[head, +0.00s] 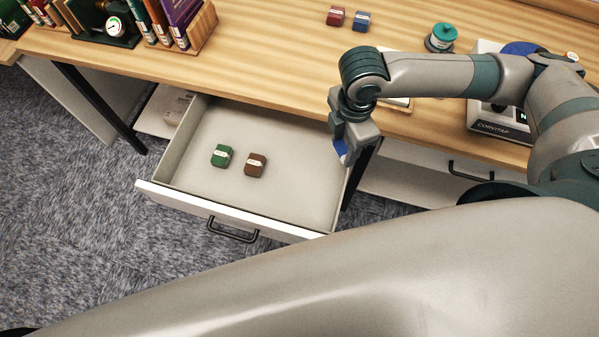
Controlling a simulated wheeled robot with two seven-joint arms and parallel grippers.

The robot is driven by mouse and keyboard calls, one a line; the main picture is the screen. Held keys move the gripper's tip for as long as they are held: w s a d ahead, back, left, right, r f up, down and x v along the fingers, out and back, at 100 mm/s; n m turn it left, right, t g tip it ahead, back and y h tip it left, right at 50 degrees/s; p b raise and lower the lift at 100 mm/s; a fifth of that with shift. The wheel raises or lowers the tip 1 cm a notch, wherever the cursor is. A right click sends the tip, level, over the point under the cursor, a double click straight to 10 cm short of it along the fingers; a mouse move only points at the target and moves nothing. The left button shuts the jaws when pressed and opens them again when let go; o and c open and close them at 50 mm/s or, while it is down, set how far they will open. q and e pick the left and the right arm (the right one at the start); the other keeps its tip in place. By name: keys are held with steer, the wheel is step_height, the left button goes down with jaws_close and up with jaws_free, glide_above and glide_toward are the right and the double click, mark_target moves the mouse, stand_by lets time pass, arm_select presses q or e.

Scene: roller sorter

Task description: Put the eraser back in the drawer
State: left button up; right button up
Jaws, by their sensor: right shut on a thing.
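My right gripper (344,152) points down at the right side of the open drawer (240,213), over or near its right wall. It is shut on a small blue and white thing (341,148), apparently the eraser, mostly hidden by the fingers. The drawer is pulled out below the desk, light inside with a white front and black handle. A green block (222,156) and a brown block (255,165), each with a white label, lie near its middle. My left gripper is not in view.
On the wooden desk (270,60) lie a red block (335,16) and a blue block (361,21). A teal-lidded jar (441,37) stands to the right. A book holder (188,35) is at the left. The drawer's right and front floor is clear. My large arm link fills the foreground.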

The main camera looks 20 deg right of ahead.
steer(key=s+f+n, duration=0.1)
steer(key=n, duration=0.1)
steer(key=s+f+n, duration=0.1)
steer(key=n, duration=0.1)
steer(key=s+f+n, duration=0.1)
steer(key=n, duration=0.1)
steer(key=shift+d+f, duration=0.1)
steer(key=shift+d, duration=0.05)
steer(key=shift+w, duration=0.1)
steer(key=p, duration=0.3)
glide_above(300, 175)
step_height(300, 175, down, 7)
steer(key=shift+f+p, duration=0.8)
steer(key=shift+f, duration=1.2)
steer(key=shift+f, duration=0.2)
